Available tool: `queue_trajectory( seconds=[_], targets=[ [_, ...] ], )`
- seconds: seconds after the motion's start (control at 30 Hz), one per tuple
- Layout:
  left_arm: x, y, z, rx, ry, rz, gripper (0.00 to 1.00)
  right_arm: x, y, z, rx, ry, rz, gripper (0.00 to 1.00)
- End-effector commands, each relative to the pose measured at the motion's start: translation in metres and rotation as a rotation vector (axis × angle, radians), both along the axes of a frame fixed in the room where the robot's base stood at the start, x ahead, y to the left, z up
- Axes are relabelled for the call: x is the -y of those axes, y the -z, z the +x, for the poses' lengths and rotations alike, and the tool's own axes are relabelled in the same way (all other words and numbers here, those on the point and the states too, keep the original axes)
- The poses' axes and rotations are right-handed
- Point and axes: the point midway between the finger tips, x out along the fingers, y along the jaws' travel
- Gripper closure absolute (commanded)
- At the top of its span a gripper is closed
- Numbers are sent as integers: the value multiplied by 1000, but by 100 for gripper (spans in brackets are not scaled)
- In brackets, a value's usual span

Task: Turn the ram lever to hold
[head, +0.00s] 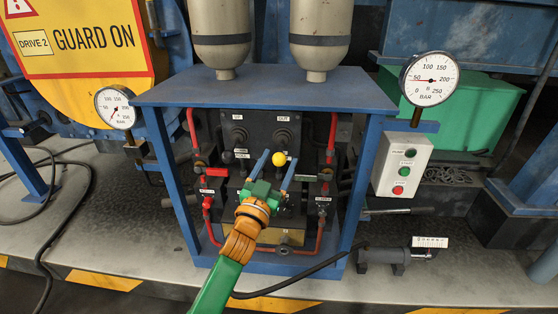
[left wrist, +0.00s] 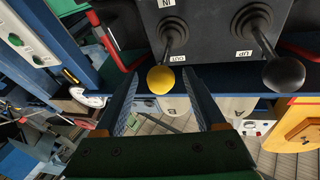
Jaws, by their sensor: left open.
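A lever with a yellow ball knob (head: 279,158) stands out from the dark valve panel inside the blue frame. In the left wrist view the yellow knob (left wrist: 160,80) is near the fingertips, and its stem runs up to a dark boot between labels reading IN and OUT. My left gripper (head: 276,164) is open, with one blue finger to each side of the knob's line. The wrist view shows the gripper (left wrist: 161,76) with no visible contact on the knob. A second lever with a black knob (left wrist: 284,73) stands to its right there. My right gripper is out of view.
A pressure gauge (head: 430,79) and a button box (head: 402,165) are at the right, another gauge (head: 115,107) at the left. Two tanks (head: 221,35) stand above the blue frame (head: 250,88).

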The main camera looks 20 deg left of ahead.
Motion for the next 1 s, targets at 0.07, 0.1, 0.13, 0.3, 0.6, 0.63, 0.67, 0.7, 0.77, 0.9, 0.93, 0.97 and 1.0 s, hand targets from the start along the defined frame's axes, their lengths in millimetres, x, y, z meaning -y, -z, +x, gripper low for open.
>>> queue_trajectory(
  seconds=[0.07,0.1,0.13,0.3,0.6,0.63,0.67,0.7,0.77,0.9,0.93,0.97,1.0],
  targets=[
    [-1,3,-14,-2,1,-1,28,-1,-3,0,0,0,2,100],
    [-1,6,-22,-3,0,0,28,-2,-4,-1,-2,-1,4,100],
    [-1,8,-27,-3,0,0,28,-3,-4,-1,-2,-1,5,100],
    [-3,15,-53,-3,0,0,28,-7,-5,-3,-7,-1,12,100],
    [-3,16,-59,-1,0,1,28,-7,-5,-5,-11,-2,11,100],
    [-3,16,-59,-1,0,1,28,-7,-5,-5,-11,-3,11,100],
    [-3,16,-59,-1,0,1,28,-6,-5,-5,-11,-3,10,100],
    [-3,16,-59,-1,0,1,28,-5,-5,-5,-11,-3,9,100],
    [-3,16,-59,-1,0,1,28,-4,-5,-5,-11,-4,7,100],
    [-3,59,-55,-107,-2,1,28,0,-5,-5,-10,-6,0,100],
    [-3,82,-55,-164,-3,3,28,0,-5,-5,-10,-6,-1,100],
    [-3,109,-56,-230,-4,5,28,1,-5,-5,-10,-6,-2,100],
    [-3,151,-61,-332,-4,7,28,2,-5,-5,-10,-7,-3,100]
  ],
)
